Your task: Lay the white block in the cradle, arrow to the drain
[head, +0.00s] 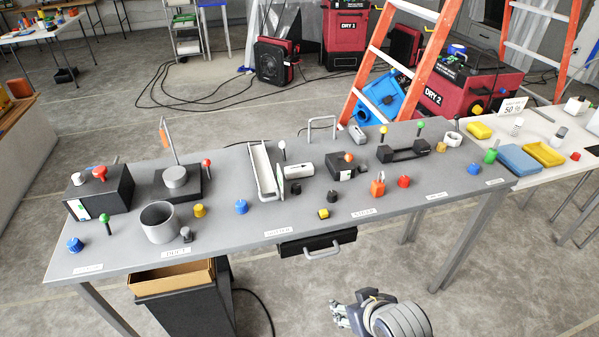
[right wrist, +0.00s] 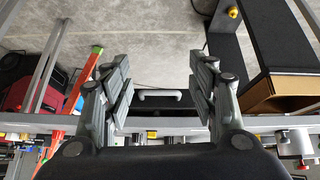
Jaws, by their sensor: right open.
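A white block (head: 299,170) with a dark mark on its front lies on the grey table, just right of a long white open tray (head: 262,172); I cannot make out an arrow. A black holder with two raised ends (head: 403,152), possibly the cradle, sits on the right half of the table. I cannot tell which thing is the drain. My right gripper (head: 342,316) is low in front of the table, apart from these things. In the right wrist view it (right wrist: 160,92) is open and empty, with a drawer handle showing beyond its fingers. My left gripper is not in view.
A black drawer with a grey handle (head: 322,252) hangs under the table's front edge. A dark bin with a cardboard box (head: 172,278) stands below left. Several coloured knobs, a grey cup (head: 160,222) and black boxes crowd the tabletop. An orange ladder (head: 375,65) stands behind.

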